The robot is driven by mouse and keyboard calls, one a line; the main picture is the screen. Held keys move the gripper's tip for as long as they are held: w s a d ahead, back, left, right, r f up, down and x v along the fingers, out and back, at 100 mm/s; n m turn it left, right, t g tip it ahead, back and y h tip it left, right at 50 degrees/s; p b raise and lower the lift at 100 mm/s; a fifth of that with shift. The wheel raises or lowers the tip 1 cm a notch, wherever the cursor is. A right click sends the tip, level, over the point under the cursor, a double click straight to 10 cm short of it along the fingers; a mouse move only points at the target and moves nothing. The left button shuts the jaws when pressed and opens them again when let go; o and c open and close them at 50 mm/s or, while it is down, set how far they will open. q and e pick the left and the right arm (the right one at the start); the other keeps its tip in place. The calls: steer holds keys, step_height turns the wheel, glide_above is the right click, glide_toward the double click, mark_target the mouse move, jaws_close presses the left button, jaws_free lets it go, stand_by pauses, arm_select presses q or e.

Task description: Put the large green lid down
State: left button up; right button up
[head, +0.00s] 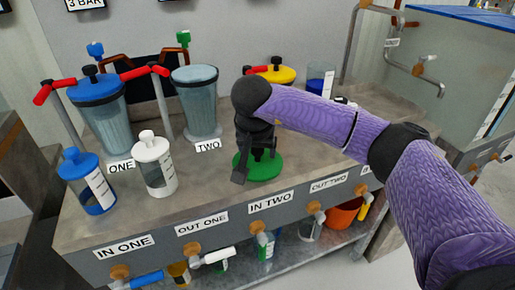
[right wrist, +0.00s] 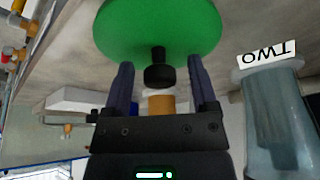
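The large green lid (head: 264,168) is a round disc that appears to lie flat on the grey bench top, in front of and to the right of the vessel marked TWO. In the right wrist view the lid (right wrist: 158,25) shows with its black knob (right wrist: 159,72) between my fingers. My right gripper (head: 256,170) is over the lid. In the wrist view its fingers (right wrist: 161,85) are spread, with a visible gap on each side of the knob. My right arm hides part of the bench behind. My left gripper is not in view.
Clear vessels ONE (head: 105,125) and TWO (head: 197,105) stand at the back, ONE with a blue lid. A blue-topped bottle (head: 90,183) and a white-topped bottle (head: 154,163) stand at the left. A yellow lid (head: 277,74) is behind my arm. The front bench top is clear.

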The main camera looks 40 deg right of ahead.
steer(key=shift+r, duration=0.1)
steer(key=p+v, duration=0.6)
steer(key=v, duration=0.6)
